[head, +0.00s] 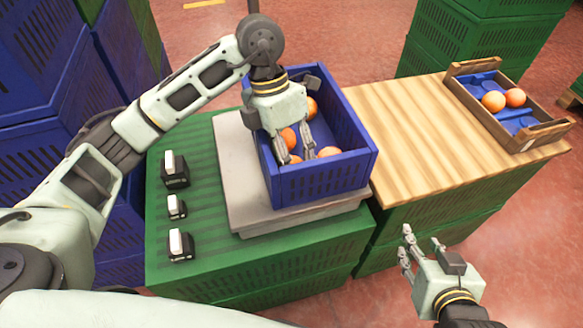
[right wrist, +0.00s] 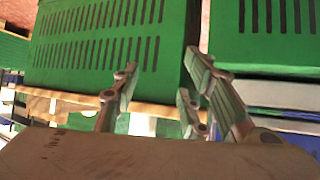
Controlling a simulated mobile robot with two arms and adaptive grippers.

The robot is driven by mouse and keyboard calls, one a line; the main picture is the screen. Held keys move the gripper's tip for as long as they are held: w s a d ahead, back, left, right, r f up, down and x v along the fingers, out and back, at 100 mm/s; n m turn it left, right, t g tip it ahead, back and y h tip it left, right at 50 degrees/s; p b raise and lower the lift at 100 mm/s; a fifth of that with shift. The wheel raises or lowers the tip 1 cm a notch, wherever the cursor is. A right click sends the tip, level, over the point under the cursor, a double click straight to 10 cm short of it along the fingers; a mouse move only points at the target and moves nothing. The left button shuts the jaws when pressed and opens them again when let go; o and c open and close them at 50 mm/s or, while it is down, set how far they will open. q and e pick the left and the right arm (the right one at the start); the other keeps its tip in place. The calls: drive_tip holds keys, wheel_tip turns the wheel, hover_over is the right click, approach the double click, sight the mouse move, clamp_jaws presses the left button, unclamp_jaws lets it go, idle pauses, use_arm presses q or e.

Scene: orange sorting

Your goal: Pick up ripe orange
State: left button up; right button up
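Several oranges lie in the blue crate (head: 325,182) on a grey platform. One orange (head: 310,107) is at the back of the crate, one orange (head: 288,138) is left of my fingers, and one orange (head: 329,152) is near the front wall. My left gripper (head: 308,157) reaches down into the crate with its fingers among the oranges. I cannot tell whether it touches or holds one. My right gripper (head: 406,252) is open and empty, in front of the green crates. Its spread fingers also show in the right wrist view (right wrist: 155,100).
A wooden tray (head: 549,133) with a blue insert and two oranges (head: 503,99) stands on the wooden board (head: 400,120) at right. Small black-and-white devices (head: 176,206) stand on the green crate (head: 200,271) at left. Stacked crates (head: 480,40) rise behind.

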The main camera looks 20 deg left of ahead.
use_arm(q)
drive_tip(key=c, duration=0.8)
